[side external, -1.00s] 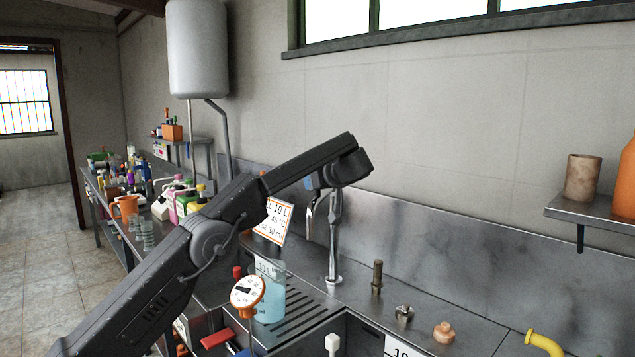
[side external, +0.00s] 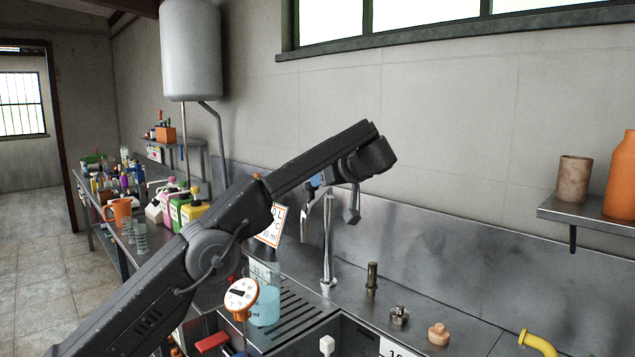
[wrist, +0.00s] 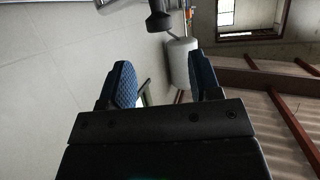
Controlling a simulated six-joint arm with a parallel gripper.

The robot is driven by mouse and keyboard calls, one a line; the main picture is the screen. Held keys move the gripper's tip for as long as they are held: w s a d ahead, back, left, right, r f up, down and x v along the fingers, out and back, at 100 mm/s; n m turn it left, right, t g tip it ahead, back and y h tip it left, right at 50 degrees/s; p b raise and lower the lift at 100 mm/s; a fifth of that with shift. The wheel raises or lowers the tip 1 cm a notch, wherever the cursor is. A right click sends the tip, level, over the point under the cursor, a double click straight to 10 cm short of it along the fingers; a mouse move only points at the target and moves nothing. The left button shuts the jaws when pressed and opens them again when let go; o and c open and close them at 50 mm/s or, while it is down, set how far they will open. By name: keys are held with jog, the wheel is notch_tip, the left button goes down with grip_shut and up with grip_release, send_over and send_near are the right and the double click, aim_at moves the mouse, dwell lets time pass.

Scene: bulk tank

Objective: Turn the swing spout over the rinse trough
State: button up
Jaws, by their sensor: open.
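The metal swing spout (side external: 328,252) stands upright on the steel counter against the back splash in the side view. My gripper (side external: 335,195) is open beside the upper part of the spout, with one finger to the right of the post and a blue pad near the curved top. Contact cannot be told. The wrist view shows both blue pads of my gripper (wrist: 160,85) apart, with no spout clearly between them. A sink basin (side external: 350,338), perhaps the rinse trough, is cut by the bottom edge.
A clear jug of blue liquid (side external: 264,302) and an orange-rimmed dial (side external: 241,296) are left of the grooved drainboard (side external: 300,315). Small fittings (side external: 399,316) and a yellow pipe (side external: 538,343) lie right. A shelf (side external: 590,214) juts from the wall. Bottles crowd the left bench.

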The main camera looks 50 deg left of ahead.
jog(key=shift+v, duration=2.55)
